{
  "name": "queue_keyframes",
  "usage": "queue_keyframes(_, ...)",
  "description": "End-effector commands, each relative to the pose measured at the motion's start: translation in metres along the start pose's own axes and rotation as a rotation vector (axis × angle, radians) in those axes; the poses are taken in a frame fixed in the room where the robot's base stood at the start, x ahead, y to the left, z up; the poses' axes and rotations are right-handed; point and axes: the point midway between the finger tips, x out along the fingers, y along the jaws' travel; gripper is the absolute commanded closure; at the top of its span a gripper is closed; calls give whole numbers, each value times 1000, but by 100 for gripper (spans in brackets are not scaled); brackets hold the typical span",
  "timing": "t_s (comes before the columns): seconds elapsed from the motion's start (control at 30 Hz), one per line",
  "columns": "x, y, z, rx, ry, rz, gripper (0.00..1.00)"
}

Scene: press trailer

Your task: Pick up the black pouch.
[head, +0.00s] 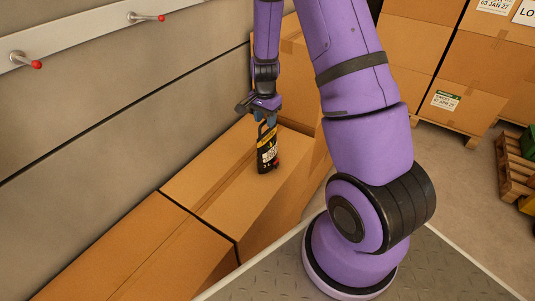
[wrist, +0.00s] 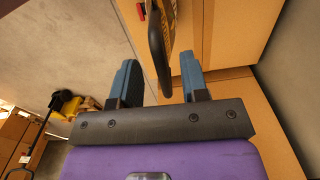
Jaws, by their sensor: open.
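The black pouch (head: 267,158), with yellow and white print and a red spot low on its right side, stands upright on a cardboard box (head: 222,177). My gripper (head: 267,121) is just above it, pointing down over its top. Part of the pouch's printed face (wrist: 170,12) shows at the top edge. The rest of the pouch lies outside the wrist view.
A grey panelled wall (head: 100,90) with a rail of red-tipped pegs (head: 147,17) runs along the left, close to my gripper. Another box (head: 150,250) stands nearer, and taller boxes (head: 300,75) stand behind. Stacked boxes (head: 465,105) on a pallet are at the back right, beyond open floor.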

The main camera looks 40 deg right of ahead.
Motion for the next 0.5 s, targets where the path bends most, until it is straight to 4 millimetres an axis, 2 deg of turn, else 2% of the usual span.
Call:
queue_keyframes(0.23,34,0,-2,1,-2,2,59)
queue_keyframes(0.5,46,-1,-2,1,0,0,59)
